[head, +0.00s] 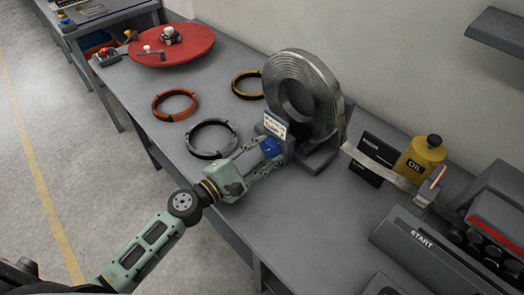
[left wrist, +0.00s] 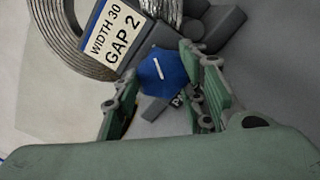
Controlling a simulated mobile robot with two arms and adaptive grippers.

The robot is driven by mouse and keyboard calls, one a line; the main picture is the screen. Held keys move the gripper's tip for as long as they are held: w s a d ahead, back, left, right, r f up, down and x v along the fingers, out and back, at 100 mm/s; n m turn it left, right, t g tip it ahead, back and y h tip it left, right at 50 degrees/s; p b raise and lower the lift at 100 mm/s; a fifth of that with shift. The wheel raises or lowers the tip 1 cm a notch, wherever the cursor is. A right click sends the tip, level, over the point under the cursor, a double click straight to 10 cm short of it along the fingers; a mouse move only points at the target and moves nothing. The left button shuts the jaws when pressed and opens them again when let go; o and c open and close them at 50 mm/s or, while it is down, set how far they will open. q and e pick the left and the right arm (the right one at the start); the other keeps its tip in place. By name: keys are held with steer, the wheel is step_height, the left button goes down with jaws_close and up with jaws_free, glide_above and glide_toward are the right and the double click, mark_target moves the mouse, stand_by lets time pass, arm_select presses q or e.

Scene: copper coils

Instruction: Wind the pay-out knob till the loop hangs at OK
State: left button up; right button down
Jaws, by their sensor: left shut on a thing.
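The blue pay-out knob (head: 270,147) sits low on the front of the stand of a big grey metal coil (head: 327,92). It has a white mark on its face in the left wrist view (left wrist: 157,72). My left gripper (head: 266,152) is shut on the knob, with one finger at each side. A metal strip (head: 388,172) runs from the coil to the machine at the right, passing in front of a dark board (head: 367,157). The board's marks are too small to read, so I cannot tell how the loop hangs against OK. My right gripper is not in view.
A sign (left wrist: 112,38) reading "WIDTH 30 GAP 2" is above the knob. A yellow oil can (head: 420,158) stands behind the strip. A machine marked START (head: 422,240) fills the right. Orange (head: 174,92), dark (head: 190,149) and yellow rings and a red disc (head: 185,50) lie left.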

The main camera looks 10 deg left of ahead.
arm_select(q)
steer(key=shift+a, duration=0.1)
steer(key=shift+m+b, duration=0.75)
steer(key=shift+m, duration=0.35)
steer(key=shift+r+m, duration=0.1)
steer(key=shift+m, duration=0.7)
steer(key=o, duration=1.1)
